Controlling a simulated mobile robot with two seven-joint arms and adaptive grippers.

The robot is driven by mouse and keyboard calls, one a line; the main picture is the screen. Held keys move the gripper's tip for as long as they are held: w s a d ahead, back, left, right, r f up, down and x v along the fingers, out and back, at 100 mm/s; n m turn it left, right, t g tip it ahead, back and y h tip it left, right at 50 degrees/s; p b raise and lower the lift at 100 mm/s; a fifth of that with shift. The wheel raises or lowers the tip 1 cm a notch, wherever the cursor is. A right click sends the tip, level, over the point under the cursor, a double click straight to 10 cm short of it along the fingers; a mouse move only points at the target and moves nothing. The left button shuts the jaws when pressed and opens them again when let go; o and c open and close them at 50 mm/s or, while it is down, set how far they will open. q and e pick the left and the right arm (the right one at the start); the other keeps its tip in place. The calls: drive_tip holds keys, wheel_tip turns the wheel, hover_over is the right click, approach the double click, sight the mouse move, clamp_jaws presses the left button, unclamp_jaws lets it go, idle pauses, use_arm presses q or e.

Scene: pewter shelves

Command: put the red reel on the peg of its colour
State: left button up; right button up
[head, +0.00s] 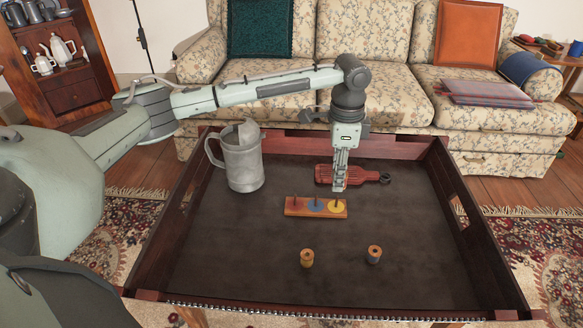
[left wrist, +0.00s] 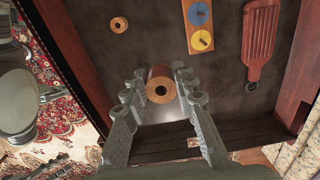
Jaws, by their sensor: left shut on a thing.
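My left gripper (head: 340,187) is above the tray beside the peg board. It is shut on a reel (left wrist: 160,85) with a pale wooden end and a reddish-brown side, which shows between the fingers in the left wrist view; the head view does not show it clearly. The wooden peg board (head: 304,212) has pegs in a row, with a blue disc (head: 315,206) in the middle and a yellow disc (head: 338,207) at the right. The left peg's colour is hard to tell. The board also shows in the left wrist view (left wrist: 190,8). My right gripper is not in view.
A yellowish reel (head: 307,258) and a blue-grey reel (head: 374,255) stand on the dark tray (head: 240,265), nearer than the board. A grey metal pitcher (head: 244,165) stands at the back left. A red slotted paddle (head: 323,173) lies behind the board. Raised walls edge the tray.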

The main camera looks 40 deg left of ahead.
use_arm(q)
drive_tip(key=w+a+f+m+p, duration=0.1)
drive_tip(key=w+a+f+m, duration=0.1)
drive_tip(key=a+f+m, duration=0.2)
drive_tip(key=w+a+f+m, duration=0.1)
drive_tip(key=a+f+m, duration=0.4)
drive_tip(key=a+m, duration=0.4)
drive_tip(key=m, duration=0.4)
drive_tip(key=shift+w+a+f+m+p, duration=0.15)
drive_tip(key=shift+w+a+m+p, duration=0.2)
drive_tip(key=shift+a+m, duration=0.05)
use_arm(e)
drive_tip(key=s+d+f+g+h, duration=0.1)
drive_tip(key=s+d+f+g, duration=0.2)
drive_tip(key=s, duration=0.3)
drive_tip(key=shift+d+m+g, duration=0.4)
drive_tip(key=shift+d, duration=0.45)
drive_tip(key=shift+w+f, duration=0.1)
